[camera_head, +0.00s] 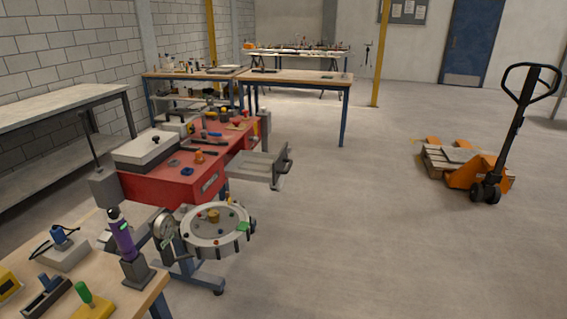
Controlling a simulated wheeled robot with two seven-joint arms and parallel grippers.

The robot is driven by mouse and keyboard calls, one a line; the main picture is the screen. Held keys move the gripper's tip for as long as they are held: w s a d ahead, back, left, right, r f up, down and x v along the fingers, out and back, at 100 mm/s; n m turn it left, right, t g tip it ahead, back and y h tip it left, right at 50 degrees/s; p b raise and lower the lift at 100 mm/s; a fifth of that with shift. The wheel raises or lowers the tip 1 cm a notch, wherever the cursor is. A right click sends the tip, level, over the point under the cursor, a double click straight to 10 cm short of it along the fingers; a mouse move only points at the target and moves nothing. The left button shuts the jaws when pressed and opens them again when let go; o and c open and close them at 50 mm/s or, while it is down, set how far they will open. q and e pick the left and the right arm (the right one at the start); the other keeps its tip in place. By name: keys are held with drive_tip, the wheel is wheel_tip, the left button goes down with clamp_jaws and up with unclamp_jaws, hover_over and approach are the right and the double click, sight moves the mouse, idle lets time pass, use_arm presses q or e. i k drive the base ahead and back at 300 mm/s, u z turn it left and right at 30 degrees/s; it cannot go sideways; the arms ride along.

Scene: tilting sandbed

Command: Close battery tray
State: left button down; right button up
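A grey open tray (252,168), which appears to be the battery tray, sticks out to the right from the red workbench (160,188). It has low side walls and a darker front plate (284,164) at its outer end. Its inside looks mostly empty, though it is small in view. Neither of my grippers shows in the head view.
A round sandbed (187,232) on a wheeled stand is in front of the red bench. A wooden table (150,290) with tools is at the lower left. An orange pallet jack (478,178) stands by a pallet at right. Open floor lies between.

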sight(266, 168)
drive_tip(key=u, duration=0.55)
drive_tip(key=k, duration=0.6)
drive_tip(key=z, duration=0.15)
drive_tip(key=i, duration=0.6)
drive_tip(key=z, duration=0.9)
drive_tip(key=i, duration=1.25)
drive_tip(key=u, duration=1)
drive_tip(key=i, duration=0.65)
drive_tip(key=u, duration=0.65)
